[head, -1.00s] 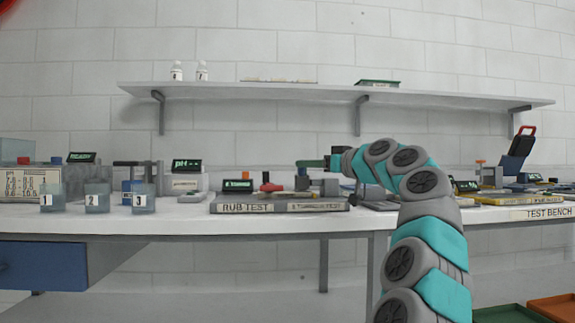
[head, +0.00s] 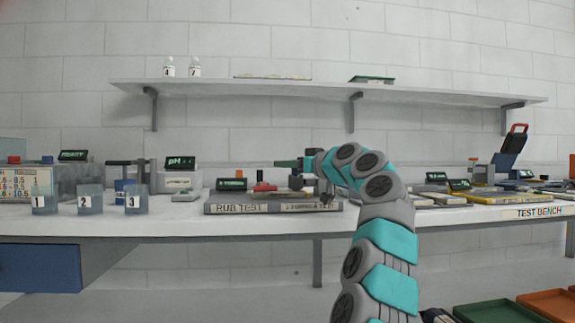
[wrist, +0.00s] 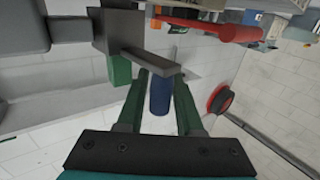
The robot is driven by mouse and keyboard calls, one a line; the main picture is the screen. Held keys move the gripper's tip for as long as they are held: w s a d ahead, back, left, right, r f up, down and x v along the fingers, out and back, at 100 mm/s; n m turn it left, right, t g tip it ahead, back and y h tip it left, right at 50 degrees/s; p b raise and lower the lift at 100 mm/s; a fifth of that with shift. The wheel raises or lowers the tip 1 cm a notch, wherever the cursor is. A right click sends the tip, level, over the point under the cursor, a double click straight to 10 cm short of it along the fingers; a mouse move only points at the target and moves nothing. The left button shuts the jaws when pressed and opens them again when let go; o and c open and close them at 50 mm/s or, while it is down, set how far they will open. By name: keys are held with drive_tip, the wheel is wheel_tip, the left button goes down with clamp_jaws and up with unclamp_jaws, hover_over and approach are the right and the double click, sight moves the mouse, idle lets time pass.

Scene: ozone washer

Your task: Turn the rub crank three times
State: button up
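The rub test rig (head: 225,208) is a grey slab labelled RUB TEST at the bench's front edge. My gripper (head: 288,163) is above its right part, reaching left from my arm. In the wrist view a grey crank arm (wrist: 152,61) runs from a dark grey block (wrist: 118,29). A blue cylindrical handle (wrist: 160,96) appears near its end. The green fingers of my gripper (wrist: 162,85) stand on either side of the blue handle, with narrow gaps visible. I cannot tell how deep the handle sits between them. The crank is mostly hidden by my arm in the head view.
Three numbered beakers (head: 87,200) stand left of the rig, with a pH meter (head: 180,175) between. A red handle (wrist: 222,31) lies close by in the wrist view. More instruments (head: 490,195) are on the right. A shelf (head: 330,90) runs above the bench.

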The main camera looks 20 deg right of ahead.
clamp_jaws()
idle(1.2)
